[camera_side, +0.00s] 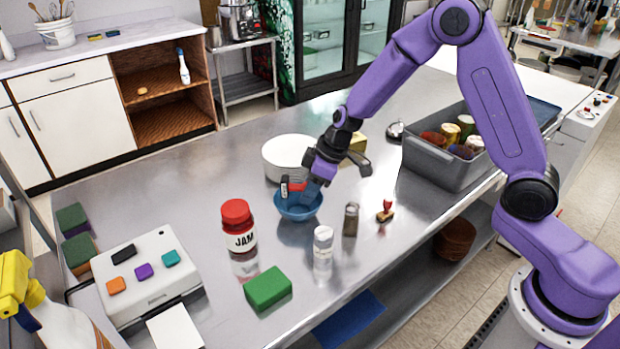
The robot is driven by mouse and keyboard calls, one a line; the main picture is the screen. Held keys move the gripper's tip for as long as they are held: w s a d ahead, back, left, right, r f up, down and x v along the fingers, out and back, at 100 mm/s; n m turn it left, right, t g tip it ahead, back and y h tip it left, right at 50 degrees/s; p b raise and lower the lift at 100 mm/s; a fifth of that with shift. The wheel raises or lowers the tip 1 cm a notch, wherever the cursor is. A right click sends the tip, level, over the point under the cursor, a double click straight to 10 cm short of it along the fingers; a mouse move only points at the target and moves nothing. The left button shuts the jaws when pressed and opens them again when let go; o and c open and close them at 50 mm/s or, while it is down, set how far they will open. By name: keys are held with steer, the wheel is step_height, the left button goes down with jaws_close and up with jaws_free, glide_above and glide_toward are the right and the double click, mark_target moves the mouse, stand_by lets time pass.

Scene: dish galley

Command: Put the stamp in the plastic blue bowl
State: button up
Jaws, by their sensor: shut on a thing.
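The stamp (386,211), with a red handle and a light brown base, stands on the steel table at the right, apart from my gripper. The plastic blue bowl (298,211) sits on the table in front of the white round container. My gripper (297,188) is low at the blue bowl, over its opening. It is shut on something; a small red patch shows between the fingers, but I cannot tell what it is. The fingers hide part of the bowl's inside and back rim.
A red-lidded jam jar (238,228), a white-topped shaker (323,249) and a grey-brown shaker (351,219) stand near the bowl. A white pot (288,158) is behind it. A grey bin (445,173) stands at right. A green block (267,288) lies in front.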

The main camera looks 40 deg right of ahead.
steer(key=shift+f, duration=0.7)
steer(key=o, duration=1.1)
step_height(320, 180, up, 7)
